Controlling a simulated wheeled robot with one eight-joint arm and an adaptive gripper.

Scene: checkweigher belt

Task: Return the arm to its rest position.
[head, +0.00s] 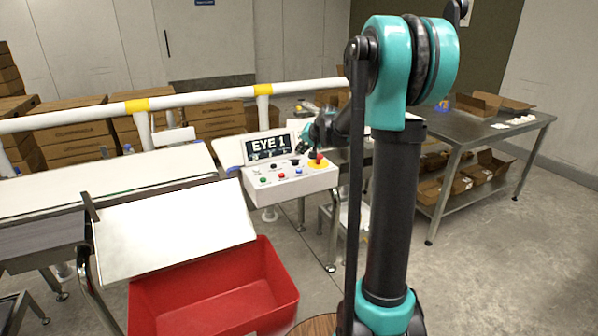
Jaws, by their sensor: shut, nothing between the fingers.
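My arm rises at the right of centre in the head view, its teal and black links bent at a high elbow. My gripper (301,153) is small and partly hidden behind my own arm. It is shut and empty, and appears just above or beside the control box (290,185). The control box is pale, with a dark screen reading "EYE 1", several coloured buttons and a red knob on a yellow plate. I cannot tell whether the gripper touches the box.
A red bin (215,305) stands below a sloping white chute (175,228) at the conveyor's end. A white rail (195,100) with yellow bands runs behind. Cardboard boxes (205,122) are stacked beyond it. A metal table (485,135) is at the right. The floor between is clear.

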